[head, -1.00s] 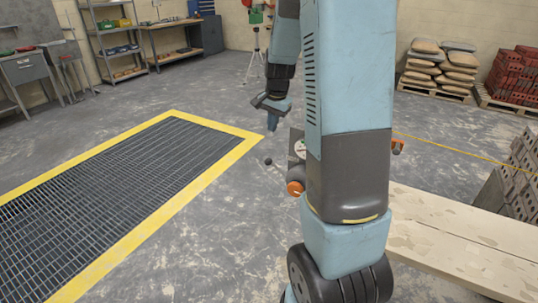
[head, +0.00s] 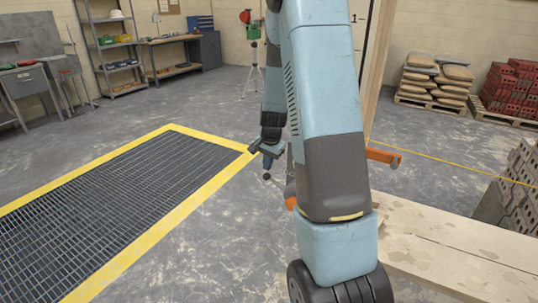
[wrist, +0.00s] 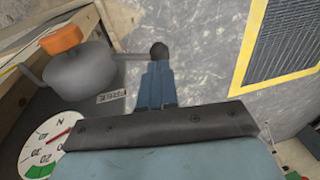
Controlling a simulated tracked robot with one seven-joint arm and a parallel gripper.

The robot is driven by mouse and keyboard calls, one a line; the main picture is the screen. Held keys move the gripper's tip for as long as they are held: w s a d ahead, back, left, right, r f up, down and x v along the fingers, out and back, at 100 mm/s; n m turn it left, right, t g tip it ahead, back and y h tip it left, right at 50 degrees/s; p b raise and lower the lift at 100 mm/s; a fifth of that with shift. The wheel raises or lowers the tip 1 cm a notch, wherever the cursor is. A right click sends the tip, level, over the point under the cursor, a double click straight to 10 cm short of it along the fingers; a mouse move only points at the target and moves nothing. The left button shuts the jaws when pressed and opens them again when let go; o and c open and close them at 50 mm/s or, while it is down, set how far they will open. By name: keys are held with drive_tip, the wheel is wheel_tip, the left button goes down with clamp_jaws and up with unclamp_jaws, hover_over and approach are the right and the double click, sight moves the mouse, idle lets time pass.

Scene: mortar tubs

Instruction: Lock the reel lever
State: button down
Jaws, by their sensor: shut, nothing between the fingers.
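The reel lever is a thin grey rod (wrist: 130,57) with a dark ball knob (wrist: 159,50), reaching right from a rounded grey housing (wrist: 82,72) in the wrist view. The knob also shows small in the head view (head: 267,176). My gripper (wrist: 157,66) is shut and empty. Its blue fingertips lie right by the knob; I cannot tell whether they touch it. In the head view my gripper (head: 270,160) is just above the knob, and my arm hides most of the reel. A small label (wrist: 111,96) sits below the rod; its print is hard to read.
A round dial (wrist: 48,145) with a red needle and an orange cap (wrist: 62,39) are beside the housing. An orange bracket (head: 384,156) stands right of my arm, above wooden planks (head: 455,240). A yellow-edged floor grate (head: 110,205) is left; the floor between is clear.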

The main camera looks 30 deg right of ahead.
sight(275, 183)
drive_tip(key=shift+w+f, duration=0.15)
drive_tip(key=shift+f, duration=0.55)
drive_tip(key=shift+w+f, duration=0.1)
drive_tip(key=shift+f, duration=0.6)
